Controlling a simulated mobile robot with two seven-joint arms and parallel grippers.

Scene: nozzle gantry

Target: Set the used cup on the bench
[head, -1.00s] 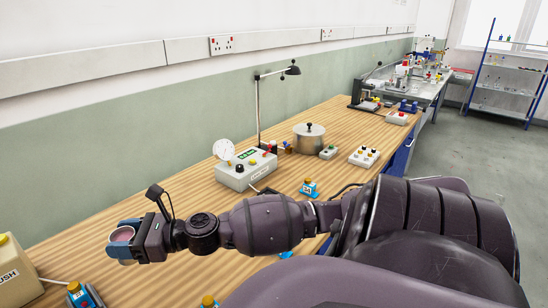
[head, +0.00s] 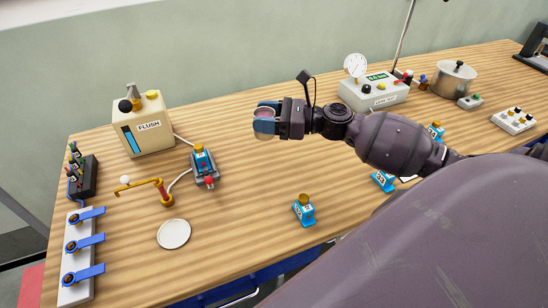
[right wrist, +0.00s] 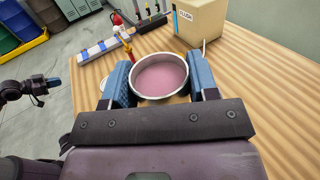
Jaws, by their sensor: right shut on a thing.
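The used cup (head: 265,113) is a small pale round cup with pink liquid inside. My right gripper (head: 265,124) is shut on it, and the blue fingers press on its two sides. In the right wrist view the cup (right wrist: 160,78) is upright between the fingers, its open top showing. The cup is over the wooden bench (head: 240,195); I cannot tell whether its base touches the wood. My left gripper (right wrist: 53,83) shows small at the left of the right wrist view, too small to tell its jaws. It is outside the head view.
A FLUSH box (head: 150,128), a blue device (head: 204,165), a brass spout (head: 152,188) and a white disc (head: 174,234) stand left of the cup. Blue-lever valves (head: 78,258) line the left end. A gauge box (head: 372,95) is at right. Bare wood lies in front of the cup.

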